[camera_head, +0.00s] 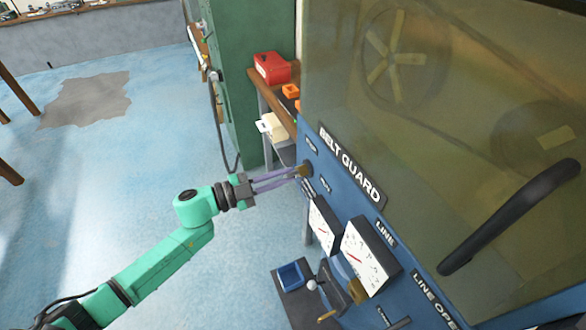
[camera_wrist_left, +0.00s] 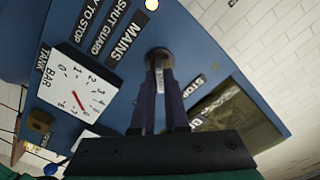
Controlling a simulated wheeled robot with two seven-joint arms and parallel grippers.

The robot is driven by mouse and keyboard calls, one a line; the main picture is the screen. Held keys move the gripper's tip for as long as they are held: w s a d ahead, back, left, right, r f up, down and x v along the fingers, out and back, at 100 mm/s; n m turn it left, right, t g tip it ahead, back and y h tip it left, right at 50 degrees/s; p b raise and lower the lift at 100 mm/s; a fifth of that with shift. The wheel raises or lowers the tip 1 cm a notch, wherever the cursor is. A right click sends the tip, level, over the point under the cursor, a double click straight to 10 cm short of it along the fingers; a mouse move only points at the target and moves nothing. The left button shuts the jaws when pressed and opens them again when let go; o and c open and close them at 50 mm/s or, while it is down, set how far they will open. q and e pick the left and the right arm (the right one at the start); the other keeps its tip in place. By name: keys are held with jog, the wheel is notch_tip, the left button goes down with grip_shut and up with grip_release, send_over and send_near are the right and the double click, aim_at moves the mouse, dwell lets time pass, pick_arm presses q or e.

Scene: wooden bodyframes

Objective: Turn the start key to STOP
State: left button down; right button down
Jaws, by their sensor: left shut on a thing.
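The start key (camera_head: 305,168) sits on the blue machine panel (camera_head: 330,195), left of the BELT GUARD label. In the left wrist view it shows as a dark round-ended piece (camera_wrist_left: 159,53) against the panel. My left gripper (camera_head: 297,172) reaches it from the left, with its two long purple fingers closed on it. In the left wrist view the fingers (camera_wrist_left: 161,68) run up to the key and partly hide it. Small labels (camera_wrist_left: 196,86) lie beside the key; I cannot tell from these which mark the key points to. My right gripper is not in view.
White dial gauges (camera_head: 368,255) stand out from the panel below the key. A large guard window with a black handle (camera_head: 510,215) fills the right. A green cabinet (camera_head: 250,75) and a shelf with a red box (camera_head: 272,68) stand behind. The blue floor at left is open.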

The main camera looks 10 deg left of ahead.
pick_arm(q)
jog(key=shift+n+p, duration=0.85)
jog(key=shift+n, duration=0.15)
